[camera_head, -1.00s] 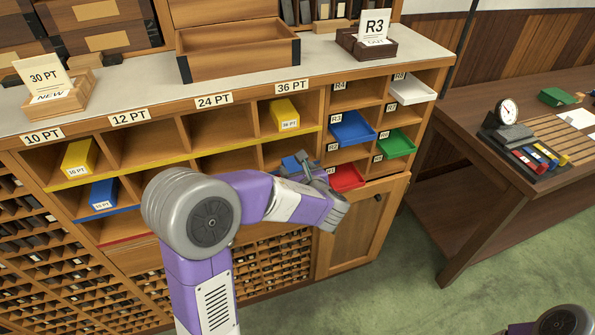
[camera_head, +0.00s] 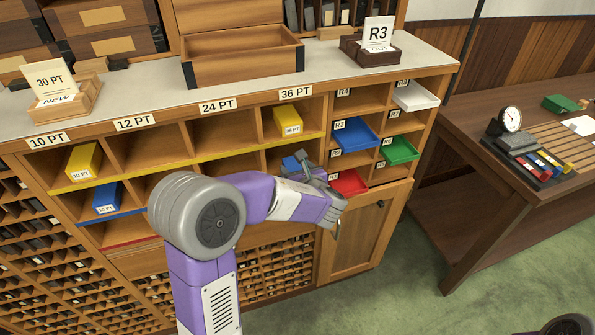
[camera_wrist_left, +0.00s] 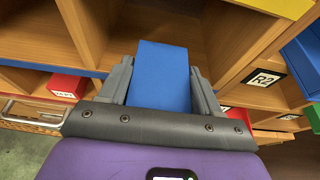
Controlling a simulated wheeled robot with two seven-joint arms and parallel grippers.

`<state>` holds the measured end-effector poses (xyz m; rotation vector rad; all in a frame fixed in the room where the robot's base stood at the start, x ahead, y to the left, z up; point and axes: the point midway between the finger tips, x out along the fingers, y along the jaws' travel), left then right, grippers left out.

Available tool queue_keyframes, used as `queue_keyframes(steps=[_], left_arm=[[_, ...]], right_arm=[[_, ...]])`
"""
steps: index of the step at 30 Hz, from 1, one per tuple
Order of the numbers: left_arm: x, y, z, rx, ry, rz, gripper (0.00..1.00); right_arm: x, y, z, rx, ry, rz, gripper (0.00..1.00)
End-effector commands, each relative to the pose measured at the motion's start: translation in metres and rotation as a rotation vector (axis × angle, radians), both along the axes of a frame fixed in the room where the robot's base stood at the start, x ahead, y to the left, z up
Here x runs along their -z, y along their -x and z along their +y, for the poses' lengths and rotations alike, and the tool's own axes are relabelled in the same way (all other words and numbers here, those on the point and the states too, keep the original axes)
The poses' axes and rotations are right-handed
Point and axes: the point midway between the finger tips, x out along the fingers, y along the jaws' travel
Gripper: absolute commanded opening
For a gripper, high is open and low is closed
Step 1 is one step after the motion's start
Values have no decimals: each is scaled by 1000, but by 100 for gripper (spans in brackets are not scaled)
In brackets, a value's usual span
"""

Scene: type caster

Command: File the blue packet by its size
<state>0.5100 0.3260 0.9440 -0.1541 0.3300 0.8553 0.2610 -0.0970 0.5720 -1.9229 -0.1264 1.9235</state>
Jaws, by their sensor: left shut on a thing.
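The blue packet (camera_wrist_left: 160,78) is between the fingers of my left gripper (camera_wrist_left: 160,85) in the left wrist view, pointing towards a cubby. In the head view the left gripper (camera_head: 306,168) is at the 36 PT column, below its yellow-edged cubby, with part of the held packet (camera_head: 291,163) showing. The packet's label and far end are hidden. The size labels 10 PT (camera_head: 47,140), 12 PT (camera_head: 134,122), 24 PT (camera_head: 217,105) and 36 PT (camera_head: 295,93) run along the counter edge. The right gripper is not in view.
Yellow packets sit under 10 PT (camera_head: 84,161) and 36 PT (camera_head: 288,120); another blue packet (camera_head: 106,197) is lower left. A red packet (camera_wrist_left: 67,86) is left in the wrist view. A protruding blue tray (camera_head: 355,136) and red tray (camera_head: 349,183) are close right of the gripper.

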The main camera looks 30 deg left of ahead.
Motion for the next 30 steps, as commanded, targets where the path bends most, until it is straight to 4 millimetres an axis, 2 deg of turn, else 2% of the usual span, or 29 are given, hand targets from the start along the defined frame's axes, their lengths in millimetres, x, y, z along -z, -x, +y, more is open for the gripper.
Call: queue_keyframes(steps=[30], left_arm=[[-2, -16, 19, -1, -3, -5, 3]], right_arm=[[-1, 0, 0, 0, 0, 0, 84]])
